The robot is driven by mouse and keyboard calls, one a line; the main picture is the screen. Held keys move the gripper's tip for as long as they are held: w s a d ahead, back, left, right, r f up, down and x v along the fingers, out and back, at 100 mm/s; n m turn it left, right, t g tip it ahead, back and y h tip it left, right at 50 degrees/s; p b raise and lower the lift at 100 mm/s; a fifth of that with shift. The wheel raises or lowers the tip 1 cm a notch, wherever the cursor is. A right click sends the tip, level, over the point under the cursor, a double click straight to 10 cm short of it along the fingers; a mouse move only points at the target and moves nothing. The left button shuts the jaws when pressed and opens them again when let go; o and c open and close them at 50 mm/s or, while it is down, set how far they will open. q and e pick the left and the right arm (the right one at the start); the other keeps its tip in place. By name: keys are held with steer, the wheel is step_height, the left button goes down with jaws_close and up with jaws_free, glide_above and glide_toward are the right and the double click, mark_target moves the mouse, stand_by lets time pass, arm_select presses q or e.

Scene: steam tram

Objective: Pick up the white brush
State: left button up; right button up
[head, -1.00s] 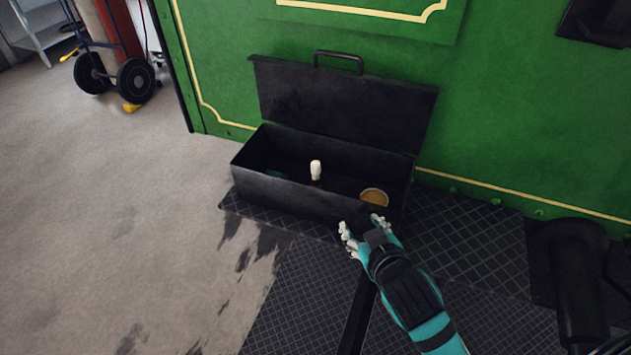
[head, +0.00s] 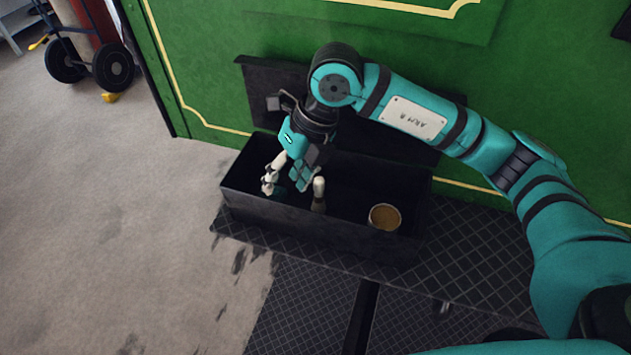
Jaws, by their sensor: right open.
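The white brush (head: 319,187) stands roughly upright inside the open black toolbox (head: 275,216), with its pale handle end up. Its lower end is darker and hard to make out in the shadow. My right gripper (head: 285,186) reaches down into the toolbox from above, just left of the brush. Its fingers are open and point downward. The brush appears to be outside the fingers, close to the right-hand one; I cannot tell whether they touch. My left gripper is not in view.
A round tin (head: 385,217) with brown contents sits at the toolbox's right end. The raised lid (head: 437,110) leans near the green panel (head: 205,60) behind. Dark tread plate (head: 460,245) lies underneath. A hand truck (head: 90,65) stands far left, with clear floor before it.

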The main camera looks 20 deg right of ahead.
mark_target(318, 178)
steer(key=w+d+r+m+t+h, duration=0.1)
steer(key=w+d+h, duration=0.3)
steer(key=d, duration=0.3)
steer(key=f+p, duration=0.1)
steer(key=f, duration=0.2)
steer(key=w+f+p, duration=0.1)
steer(key=f, duration=0.3)
steer(key=f+p, duration=0.1)
steer(key=f, duration=0.2)
steer(key=shift+w+d+f, duration=0.2)
steer(key=shift+w+f, duration=0.1)
steer(key=shift+f, duration=0.05)
steer(key=shift+w+f, duration=0.1)
steer(key=shift+f, duration=0.4)
steer(key=shift+f+p, duration=0.35)
steer(key=shift+p, duration=0.1)
step_height(318, 178, down, 4)
steer(key=shift+d+r+p, duration=0.1)
steer(key=shift+r+p, duration=0.1)
steer(key=shift+p, duration=0.5)
steer(key=shift+w+f, duration=0.1)
steer(key=shift+f, duration=0.3)
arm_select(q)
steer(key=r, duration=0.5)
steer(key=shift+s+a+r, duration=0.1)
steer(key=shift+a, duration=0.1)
